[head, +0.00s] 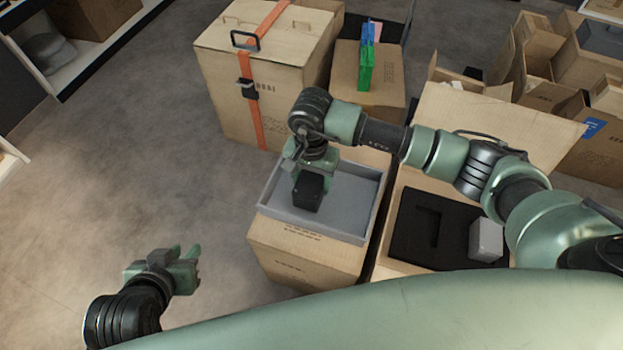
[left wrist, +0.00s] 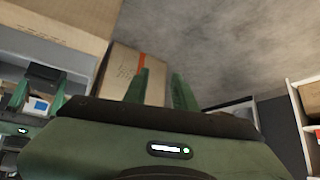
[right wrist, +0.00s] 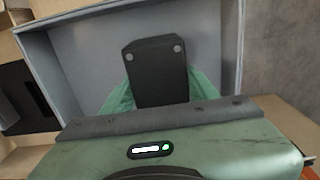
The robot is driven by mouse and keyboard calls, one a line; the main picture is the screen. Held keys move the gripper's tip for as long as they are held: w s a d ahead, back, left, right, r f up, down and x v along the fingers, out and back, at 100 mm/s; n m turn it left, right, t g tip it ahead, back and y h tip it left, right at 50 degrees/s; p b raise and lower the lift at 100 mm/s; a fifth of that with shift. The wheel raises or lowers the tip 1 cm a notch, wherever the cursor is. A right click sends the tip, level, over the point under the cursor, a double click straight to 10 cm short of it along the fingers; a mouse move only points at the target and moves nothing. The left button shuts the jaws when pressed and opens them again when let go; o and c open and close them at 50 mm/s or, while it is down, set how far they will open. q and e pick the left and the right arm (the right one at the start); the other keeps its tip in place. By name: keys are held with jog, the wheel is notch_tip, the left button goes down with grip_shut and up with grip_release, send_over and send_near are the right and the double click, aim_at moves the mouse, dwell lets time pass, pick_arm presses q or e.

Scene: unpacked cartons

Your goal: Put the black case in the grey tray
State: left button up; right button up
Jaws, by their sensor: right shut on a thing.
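The black case (head: 308,192) is a small dark block at the left part of the grey tray (head: 347,221). My right gripper (head: 309,178) is shut on it from above. The right wrist view shows the case (right wrist: 158,68) between the green fingers, with the grey tray (right wrist: 85,55) around and behind it. I cannot tell whether the case touches the tray floor. The tray sits on a closed carton. My left gripper (head: 192,265) is open and empty over the floor at lower left, away from the tray; its two fingers (left wrist: 161,90) stand apart in the left wrist view.
An open carton (head: 395,272) right of the tray holds black foam (head: 425,225) with an empty slot and a light grey block (head: 486,240). A big strapped carton (head: 225,75) stands behind the tray. More open cartons are at upper right. The floor at left is clear.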

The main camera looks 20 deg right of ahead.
jog(key=o, duration=1.5)
